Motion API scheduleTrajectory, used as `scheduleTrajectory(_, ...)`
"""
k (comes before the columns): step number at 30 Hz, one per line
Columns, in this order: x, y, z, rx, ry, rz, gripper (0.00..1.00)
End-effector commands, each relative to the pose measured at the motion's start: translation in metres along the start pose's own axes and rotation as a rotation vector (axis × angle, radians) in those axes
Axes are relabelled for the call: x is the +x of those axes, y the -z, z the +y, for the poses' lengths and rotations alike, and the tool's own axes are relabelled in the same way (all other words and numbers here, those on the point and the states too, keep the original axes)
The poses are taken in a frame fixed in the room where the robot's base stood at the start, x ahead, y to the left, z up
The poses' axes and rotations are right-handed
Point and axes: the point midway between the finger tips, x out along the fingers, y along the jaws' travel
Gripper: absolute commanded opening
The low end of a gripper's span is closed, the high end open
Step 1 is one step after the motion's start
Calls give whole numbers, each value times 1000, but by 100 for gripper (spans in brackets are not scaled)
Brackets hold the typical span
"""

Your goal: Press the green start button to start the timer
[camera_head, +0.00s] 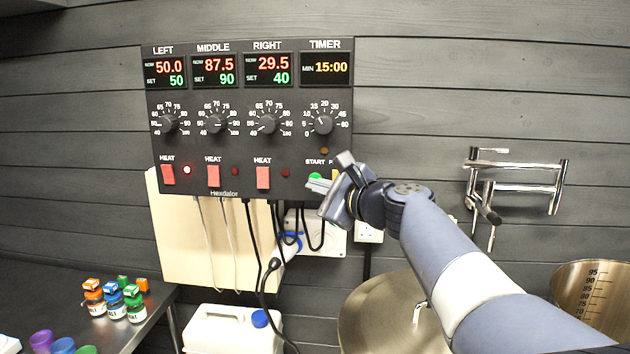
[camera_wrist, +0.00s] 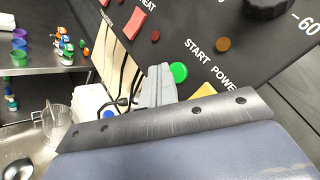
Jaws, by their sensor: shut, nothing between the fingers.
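The green start button (camera_head: 315,176) is on the lower right of the black control panel (camera_head: 235,148), under the START label. It also shows in the wrist view (camera_wrist: 178,72), round and bright green. My gripper (camera_head: 320,186) is shut and empty, with its tips close to the button. In the wrist view the grey fingers (camera_wrist: 158,86) reach up just left of the button; I cannot tell whether they touch it. The timer display (camera_head: 325,68) reads 15:00. The timer knob (camera_head: 323,124) sits below it.
A yellow power button (camera_wrist: 205,90) is right beside the green one, partly behind my gripper. Red heat switches (camera_head: 213,176) line the panel's lower edge. Cables (camera_head: 257,240) hang below. Small jars (camera_head: 115,303) stand at lower left.

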Motion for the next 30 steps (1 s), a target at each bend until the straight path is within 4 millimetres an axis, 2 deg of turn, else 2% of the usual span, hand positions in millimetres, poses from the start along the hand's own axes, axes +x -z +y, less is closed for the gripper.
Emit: scheduleTrajectory(30, 6, 5, -4, 0, 0, 0, 0)
